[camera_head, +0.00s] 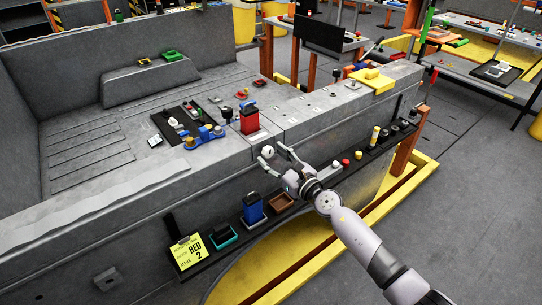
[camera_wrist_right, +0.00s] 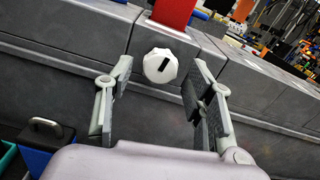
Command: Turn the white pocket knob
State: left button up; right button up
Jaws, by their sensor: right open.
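The white pocket knob (camera_head: 268,151) sits on the front face of the grey bed carrier, just below its top edge. In the right wrist view the white knob (camera_wrist_right: 160,65) is faceted, with a dark slot mark, and lies ahead between the finger lines. My right gripper (camera_head: 272,154) is open in front of it, with its fingers pointing at it. The right gripper (camera_wrist_right: 158,85) in the wrist view has its fingers wide apart on both sides of the knob; I cannot tell how far short of it they are. My left gripper is not in view.
A red block (camera_head: 249,120) stands on the top edge above the knob. Below, a ledge carries a blue box (camera_head: 253,207), a brown tray (camera_head: 283,200) and a yellow card (camera_head: 188,253). Several small knobs line the ledge to the right. Grey floor lies open at right.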

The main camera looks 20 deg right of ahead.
jog(key=shift+x, duration=0.75)
jog(key=shift+c, duration=0.4)
jog(key=c, duration=1.1)
